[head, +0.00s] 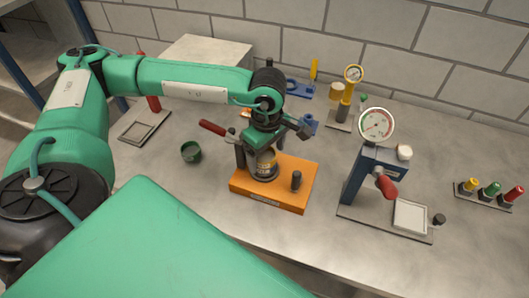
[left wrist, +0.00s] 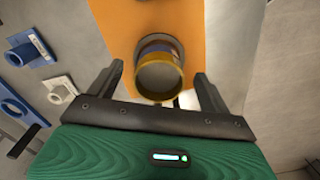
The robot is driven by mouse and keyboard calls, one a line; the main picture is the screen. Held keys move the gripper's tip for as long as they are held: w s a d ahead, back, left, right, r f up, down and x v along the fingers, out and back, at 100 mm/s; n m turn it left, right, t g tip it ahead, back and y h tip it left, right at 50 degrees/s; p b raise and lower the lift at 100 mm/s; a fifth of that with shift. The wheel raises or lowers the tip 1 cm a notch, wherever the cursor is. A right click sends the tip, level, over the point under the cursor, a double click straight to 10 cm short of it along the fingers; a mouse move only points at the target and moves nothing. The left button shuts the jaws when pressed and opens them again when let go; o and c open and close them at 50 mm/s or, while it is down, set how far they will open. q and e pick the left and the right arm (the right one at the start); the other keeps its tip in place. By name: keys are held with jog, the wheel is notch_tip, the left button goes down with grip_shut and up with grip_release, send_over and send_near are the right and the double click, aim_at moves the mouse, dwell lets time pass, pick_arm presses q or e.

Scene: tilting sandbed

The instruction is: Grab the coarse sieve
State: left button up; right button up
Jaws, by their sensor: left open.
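A small round stack with a brass-coloured rim and a darker band (head: 265,168) stands on the orange base (head: 240,185); I take its top ring to be the coarse sieve. In the left wrist view the brass ring (left wrist: 160,84) is seen from above, with a grey inside. My left gripper (head: 272,146) is open above the stack. In the left wrist view its two fingers (left wrist: 159,75) are on either side of the ring, with gaps on both sides. The gripper partly hides the stack's top in the head view. My right gripper is in neither view.
A red-handled lever (head: 212,128) juts left from the orange base, and a dark knob (head: 296,181) stands on its right. A green cup (head: 191,152) stands to the left. A blue press with a dial gauge (head: 376,125) stands to the right. Bare table lies between.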

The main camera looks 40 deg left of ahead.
pick_arm(q)
jog(key=shift+f, duration=0.15)
jog(key=shift+c, duration=0.2)
jog(key=c, duration=1)
jog(key=shift+c, duration=0.3)
